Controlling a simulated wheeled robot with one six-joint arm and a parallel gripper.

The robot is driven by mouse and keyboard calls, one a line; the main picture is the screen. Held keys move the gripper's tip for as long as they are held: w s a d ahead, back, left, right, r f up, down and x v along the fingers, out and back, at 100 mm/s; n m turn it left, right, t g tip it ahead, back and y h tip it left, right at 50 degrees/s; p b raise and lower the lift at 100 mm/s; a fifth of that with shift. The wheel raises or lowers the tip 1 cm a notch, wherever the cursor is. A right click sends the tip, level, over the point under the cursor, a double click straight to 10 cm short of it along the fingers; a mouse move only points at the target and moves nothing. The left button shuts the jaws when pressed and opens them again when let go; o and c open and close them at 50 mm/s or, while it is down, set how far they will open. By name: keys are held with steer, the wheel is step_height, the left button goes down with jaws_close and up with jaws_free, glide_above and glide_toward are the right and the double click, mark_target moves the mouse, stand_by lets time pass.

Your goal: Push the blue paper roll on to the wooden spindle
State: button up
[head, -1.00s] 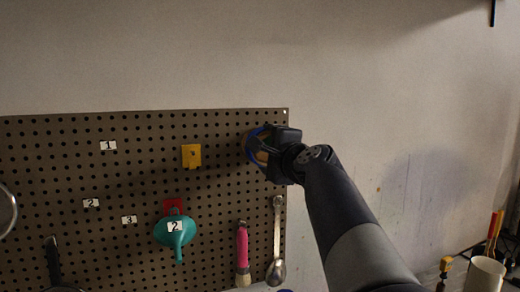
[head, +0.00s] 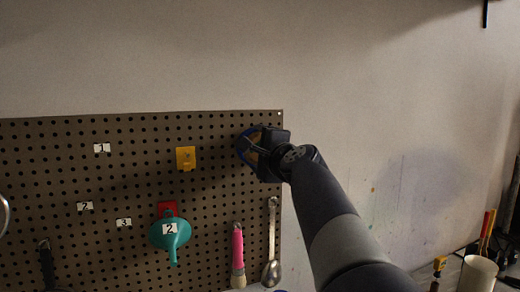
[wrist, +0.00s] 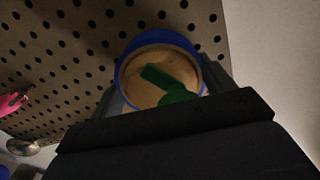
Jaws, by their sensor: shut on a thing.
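The blue paper roll (head: 242,148) is at the upper right of the brown pegboard, held in my gripper (head: 254,150). In the wrist view the roll (wrist: 157,37) shows as a blue ring around a tan end face. A dark green shape (wrist: 168,82) lies across that face. My gripper (wrist: 165,88) has a dark finger on each side of the roll and is shut on it. The roll's far end is hidden. I cannot make out the wooden spindle, or whether the roll is around it or only in front of it.
The pegboard (head: 110,185) carries a yellow block (head: 186,159), a teal funnel (head: 170,233), a pink-handled brush (head: 238,255) and a metal spoon (head: 272,250). A white cup (head: 478,275) stands lower right. The wall right of the board is bare.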

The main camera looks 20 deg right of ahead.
steer(key=shift+w, duration=0.15)
steer(key=o, duration=1)
steer(key=shift+o, duration=0.2)
steer(key=s+b, duration=0.3)
steer(key=s, duration=0.8)
steer(key=shift+w, duration=0.1)
steer(key=w+p, duration=0.3)
steer(key=w, duration=0.8)
steer(key=shift+s, duration=0.65)
steer(key=shift+w, duration=0.15)
